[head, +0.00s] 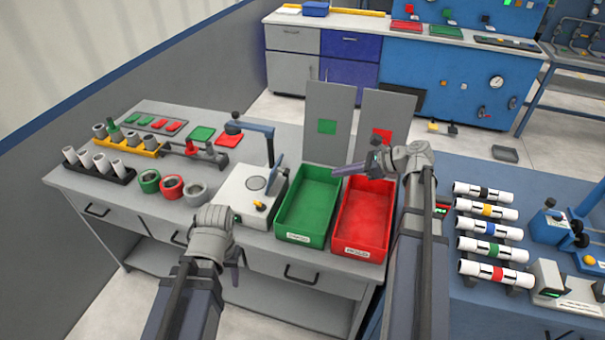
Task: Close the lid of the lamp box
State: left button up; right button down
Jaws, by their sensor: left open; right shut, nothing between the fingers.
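No box with a lamp label can be made out, so I cannot tell which item is the lamp box. My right gripper (350,169) is shut and empty, pointing left above the back of the red bin (364,215).
A green bin (307,205) stands left of the red bin. Upright grey panels with a green square (329,110) and a red square (388,115) stand behind them. Tape rolls (172,186) and pipe racks (98,170) fill the bench's left. Banded pipes (488,228) lie on the blue table.

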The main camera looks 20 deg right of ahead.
jog(key=a+r+b+x, duration=0.1)
jog(key=r+b+x, duration=0.1)
jog(key=x, duration=1)
jog(key=shift+w+a+b, duration=0.35)
jog(key=shift+w+b, duration=0.2)
jog(key=shift+b, duration=0.35)
